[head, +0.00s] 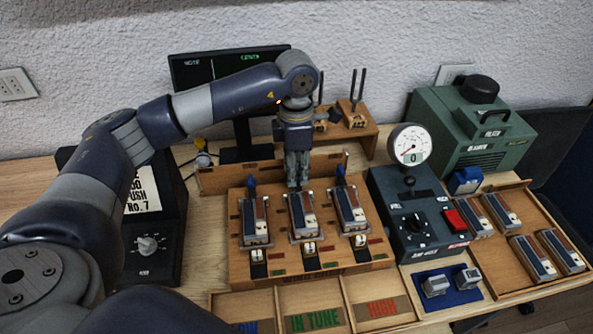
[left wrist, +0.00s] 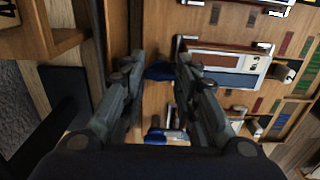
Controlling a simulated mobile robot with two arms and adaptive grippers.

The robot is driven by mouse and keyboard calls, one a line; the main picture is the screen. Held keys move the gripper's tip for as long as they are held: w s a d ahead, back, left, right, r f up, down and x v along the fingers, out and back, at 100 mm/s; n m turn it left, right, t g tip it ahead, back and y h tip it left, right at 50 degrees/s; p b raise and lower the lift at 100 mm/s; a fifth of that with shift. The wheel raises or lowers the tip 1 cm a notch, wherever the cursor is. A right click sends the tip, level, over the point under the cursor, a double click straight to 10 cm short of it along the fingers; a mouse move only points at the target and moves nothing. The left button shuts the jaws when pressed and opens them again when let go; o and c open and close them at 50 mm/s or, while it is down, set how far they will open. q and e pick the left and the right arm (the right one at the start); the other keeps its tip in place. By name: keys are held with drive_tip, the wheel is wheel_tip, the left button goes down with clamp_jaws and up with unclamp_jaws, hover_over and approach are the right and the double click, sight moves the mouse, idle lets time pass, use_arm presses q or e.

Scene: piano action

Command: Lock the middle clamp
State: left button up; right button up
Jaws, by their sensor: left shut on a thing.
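Three clamp stations sit side by side on the wooden fixture (head: 330,270), each holding a long block with a metal frame. The middle block (head: 303,215) lies just in front of my left gripper (head: 297,183), which points down at its back end. The left blue clamp lever (head: 251,188) and right blue clamp lever (head: 340,173) stand up behind their blocks. The middle lever is hidden by the gripper in the head view. In the left wrist view a blue lever (left wrist: 159,72) shows between the fingers of my left gripper (left wrist: 160,62), shut on it. My right gripper is not in view.
A green machine (head: 470,130), a gauge (head: 409,146) and a control box with a red button (head: 456,220) stand right. A tray (head: 515,280) holds several more blocks. Labelled bins (head: 315,310) lie in front; tuning forks (head: 355,95) and a monitor (head: 190,72) stand behind.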

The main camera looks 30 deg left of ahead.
use_arm(q)
drive_tip(key=shift+r, duration=0.1)
idle(0.3)
drive_tip(key=o, duration=1.1)
drive_tip(key=shift+c, duration=0.2)
wheel_tip(320, 180, up, 12)
